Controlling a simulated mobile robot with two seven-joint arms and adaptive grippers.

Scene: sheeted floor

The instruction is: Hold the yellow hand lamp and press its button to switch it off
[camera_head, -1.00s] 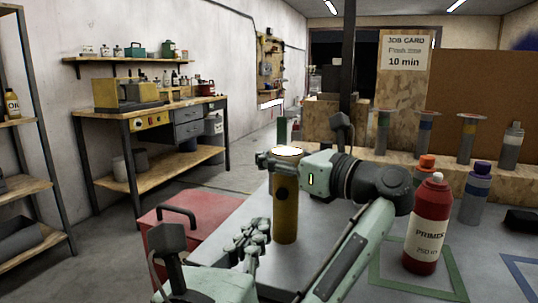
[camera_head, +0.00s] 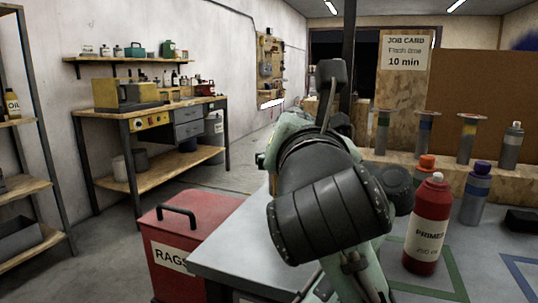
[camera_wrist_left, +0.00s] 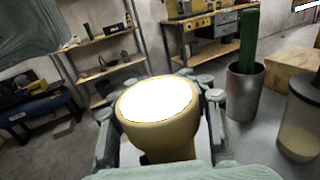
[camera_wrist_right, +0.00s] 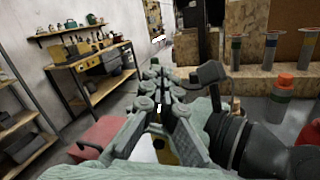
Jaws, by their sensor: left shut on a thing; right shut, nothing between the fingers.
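The yellow hand lamp (camera_wrist_left: 160,140) is between the fingers of my left gripper (camera_wrist_left: 160,98), which is shut on its body below the head. Its round lens glows white and faces up. In the head view my arm hides the lamp and most of both grippers. My right gripper (camera_wrist_right: 158,85) is shut and empty, its fingers together in the right wrist view. A small yellow patch (camera_wrist_right: 166,151) behind those fingers may be the lamp. I cannot see the button, nor tell whether the right fingers touch the lamp.
A grey table (camera_head: 232,246) lies below my arms, with a red primer bottle (camera_head: 428,225) and purple-capped bottle (camera_head: 474,195) to the right. A red rags bin (camera_head: 180,235) stands left of the table. A metal cup with a green object (camera_wrist_left: 246,95) stands near the lamp.

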